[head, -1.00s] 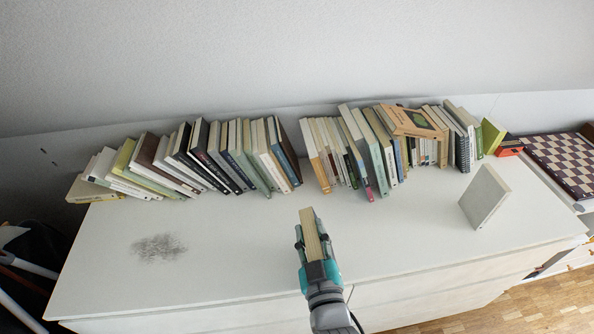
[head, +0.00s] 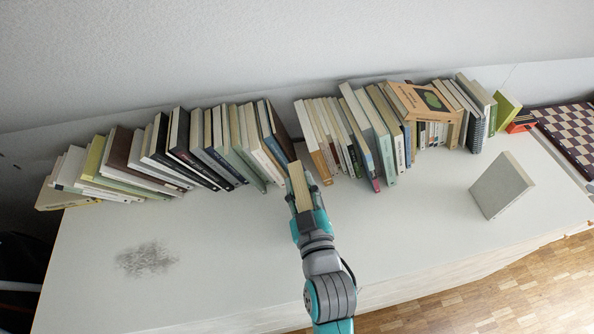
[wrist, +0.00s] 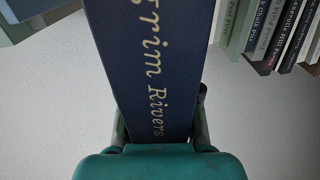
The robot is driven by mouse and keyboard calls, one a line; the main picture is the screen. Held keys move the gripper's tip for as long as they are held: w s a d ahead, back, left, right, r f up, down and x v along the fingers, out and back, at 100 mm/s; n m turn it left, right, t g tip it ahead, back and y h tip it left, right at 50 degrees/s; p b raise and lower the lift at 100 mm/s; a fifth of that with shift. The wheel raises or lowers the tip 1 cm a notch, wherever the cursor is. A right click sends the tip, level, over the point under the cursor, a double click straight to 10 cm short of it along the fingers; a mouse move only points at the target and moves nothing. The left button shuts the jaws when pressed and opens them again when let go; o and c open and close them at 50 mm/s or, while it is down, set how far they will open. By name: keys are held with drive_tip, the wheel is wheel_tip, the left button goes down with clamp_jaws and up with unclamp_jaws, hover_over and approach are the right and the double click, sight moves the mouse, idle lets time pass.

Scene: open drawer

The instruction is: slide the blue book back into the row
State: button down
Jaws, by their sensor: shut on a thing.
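The blue book (head: 299,182) is held upright in my gripper (head: 304,197), in front of the row; its pale page edges face up in the head view. In the wrist view the dark blue spine (wrist: 155,65) with gold lettering fills the middle, between the two fingers. My gripper is shut on it. The row of books has a left group (head: 205,140) and a right group (head: 385,125), with a narrow gap between them. The book's far end lies just before this gap; whether it touches a neighbour I cannot tell.
A grey-white book (head: 500,187) stands alone at the right on the white dresser top (head: 400,240). A dark smudge (head: 146,259) marks the left. An orange-covered book (head: 425,101) lies tilted across the right group. A chessboard (head: 572,135) is at the far right.

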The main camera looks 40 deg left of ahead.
sight(296, 167)
drive_tip(key=shift+w+a, duration=0.2)
drive_tip(key=shift+a, duration=0.05)
drive_tip(key=shift+r, duration=0.1)
idle(0.3)
drive_tip(key=shift+x, duration=2.15)
drive_tip(key=shift+a, duration=0.1)
drive_tip(key=shift+x, duration=2.3)
drive_tip(key=shift+x, duration=1.95)
drive_tip(key=shift+w, duration=0.1)
